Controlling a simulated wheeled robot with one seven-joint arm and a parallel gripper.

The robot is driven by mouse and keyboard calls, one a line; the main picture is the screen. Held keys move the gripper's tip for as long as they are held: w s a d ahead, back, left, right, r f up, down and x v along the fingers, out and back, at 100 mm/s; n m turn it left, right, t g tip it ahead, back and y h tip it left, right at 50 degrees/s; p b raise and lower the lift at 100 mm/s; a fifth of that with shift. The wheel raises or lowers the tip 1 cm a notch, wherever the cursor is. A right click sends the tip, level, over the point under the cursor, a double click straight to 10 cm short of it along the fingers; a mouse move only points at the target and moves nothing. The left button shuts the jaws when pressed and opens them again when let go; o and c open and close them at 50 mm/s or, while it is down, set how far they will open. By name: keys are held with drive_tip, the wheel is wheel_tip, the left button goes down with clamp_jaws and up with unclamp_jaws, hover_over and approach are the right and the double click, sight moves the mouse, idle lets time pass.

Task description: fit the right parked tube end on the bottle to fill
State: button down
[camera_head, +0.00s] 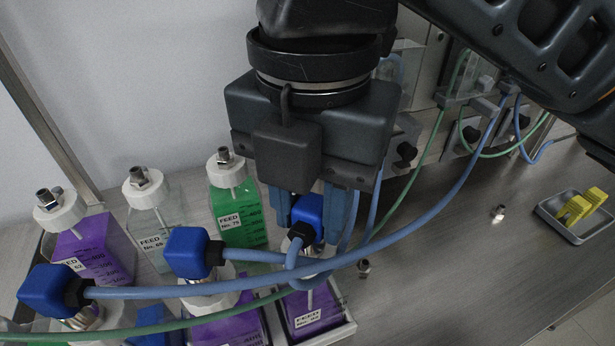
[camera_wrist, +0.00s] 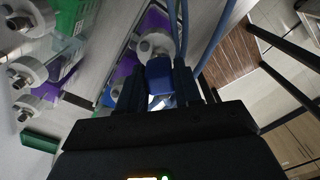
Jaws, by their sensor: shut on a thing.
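My gripper (camera_head: 312,210) is shut on a blue tube end (camera_head: 308,216), a block with a dark collar and a blue tube. It is above the front right bottle (camera_head: 312,310), which has purple contents and a FEED label. Tube loops hide part of that bottle's top, so I cannot tell whether the end touches it. In the wrist view the blue tube end (camera_wrist: 160,78) is between my fingers, with a white cap (camera_wrist: 155,44) close beyond. Two other blue tube ends are on front bottles, one in the middle (camera_head: 190,252) and one at the left (camera_head: 46,290).
Behind stand a purple bottle (camera_head: 95,250), a clear bottle (camera_head: 155,225) and a green bottle (camera_head: 236,212), with bare metal fittings on white caps. Blue and green tubes cross the front. Loose fittings (camera_head: 498,212) lie on the bench. A tray (camera_head: 545,213) holds yellow pieces. The bench's right side is mostly clear.

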drive_tip(key=c, duration=0.7)
unclamp_jaws()
drive_tip(key=shift+o, duration=0.3)
drive_tip(key=shift+o, duration=1.4)
wheel_tip(320, 180, up, 8)
drive_tip(key=p, duration=0.8)
